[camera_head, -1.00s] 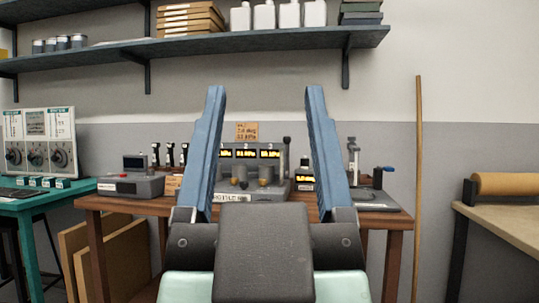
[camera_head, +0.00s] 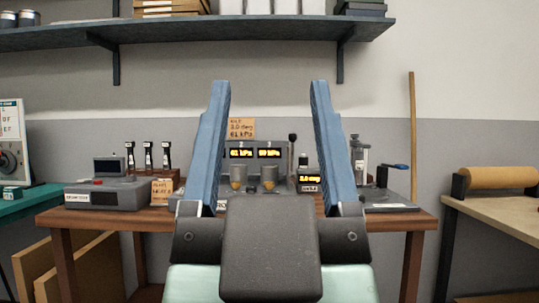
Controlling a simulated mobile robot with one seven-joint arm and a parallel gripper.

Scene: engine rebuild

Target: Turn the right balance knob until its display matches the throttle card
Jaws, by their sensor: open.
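My gripper (camera_head: 270,95) is open, its two blue fingers raised wide apart with nothing between them. Beyond it, on the wooden bench, stands a grey balance unit (camera_head: 282,180) seen between the fingers. Its left display (camera_head: 240,153) seems to read 61 kPa and its right display (camera_head: 269,153) seems to read 59 kPa. Two knobs sit below them, the left knob (camera_head: 239,177) and the right knob (camera_head: 270,177). The throttle card (camera_head: 241,128) stands above the unit and seems to read 3.0 deg, 61 kPa. The lower part of the unit is hidden by my gripper.
The wooden bench (camera_head: 395,217) also holds a grey box with a red button (camera_head: 103,193), a small card (camera_head: 162,192), a small yellow display (camera_head: 309,179) and a stand at right (camera_head: 384,196). A teal table (camera_head: 22,207) is at left, a bench with a brown roll (camera_head: 508,179) at right.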

